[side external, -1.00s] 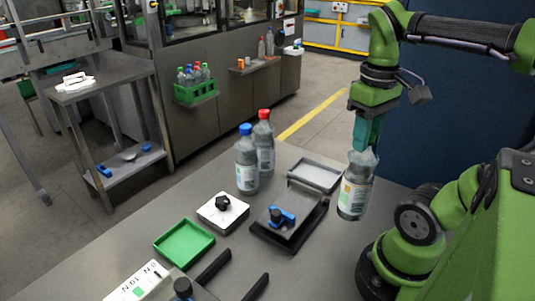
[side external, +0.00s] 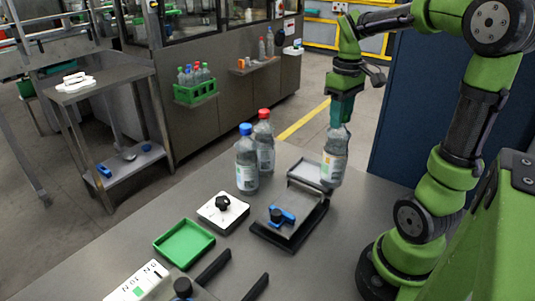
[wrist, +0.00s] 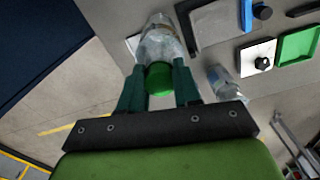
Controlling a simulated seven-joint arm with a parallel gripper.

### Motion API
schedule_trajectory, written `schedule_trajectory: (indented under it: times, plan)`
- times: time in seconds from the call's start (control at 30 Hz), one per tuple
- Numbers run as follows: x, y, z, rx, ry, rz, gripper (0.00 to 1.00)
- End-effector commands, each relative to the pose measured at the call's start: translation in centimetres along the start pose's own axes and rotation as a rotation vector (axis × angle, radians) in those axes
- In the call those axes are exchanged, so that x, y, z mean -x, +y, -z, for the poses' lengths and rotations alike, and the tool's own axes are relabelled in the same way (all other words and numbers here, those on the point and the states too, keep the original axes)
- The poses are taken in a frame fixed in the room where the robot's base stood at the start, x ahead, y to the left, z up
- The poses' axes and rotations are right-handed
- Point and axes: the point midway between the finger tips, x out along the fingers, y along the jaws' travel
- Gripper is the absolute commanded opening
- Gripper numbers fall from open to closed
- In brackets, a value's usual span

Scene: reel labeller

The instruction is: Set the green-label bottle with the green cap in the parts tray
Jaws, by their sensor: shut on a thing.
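The green-capped bottle (side external: 334,158) is clear with a pale label and hangs upright from my gripper (side external: 341,123). In the wrist view, my gripper (wrist: 159,80) is shut around its green cap (wrist: 158,77), and the bottle body (wrist: 160,42) points away from the fingers. A shallow grey tray (side external: 302,171) lies just behind and left of the bottle, partly hidden by it; the bottle overlaps its right end in the side view. I cannot tell how high the bottle's base is. A green tray (side external: 162,242) lies empty at the front left.
A blue-capped bottle (side external: 246,165) and a red-capped bottle (side external: 264,145) stand left of the grey tray. A dark fixture with a blue clamp (side external: 283,216) sits in front of it. A white plate with a black knob (side external: 222,210) is further left.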

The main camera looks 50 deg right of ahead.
Motion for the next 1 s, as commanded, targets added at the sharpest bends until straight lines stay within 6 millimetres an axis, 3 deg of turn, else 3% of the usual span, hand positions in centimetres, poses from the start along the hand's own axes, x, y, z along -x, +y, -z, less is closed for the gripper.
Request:
schedule_trajectory:
  times: [0.2, 0.37, 0.67, 1.0]
  plan:
    - [-0.5, 2.2, 4.9, 0.001, 0.001, -0.002, 0.00]
    - [-0.7, 3.1, 7.1, -0.001, 0.002, -0.001, 0.00]
    - [-0.8, 3.8, 8.6, -0.001, 0.002, -0.002, 0.00]
    - [-3.8, 3.8, 8.5, 0.001, 0.001, 0.000, 0.00]
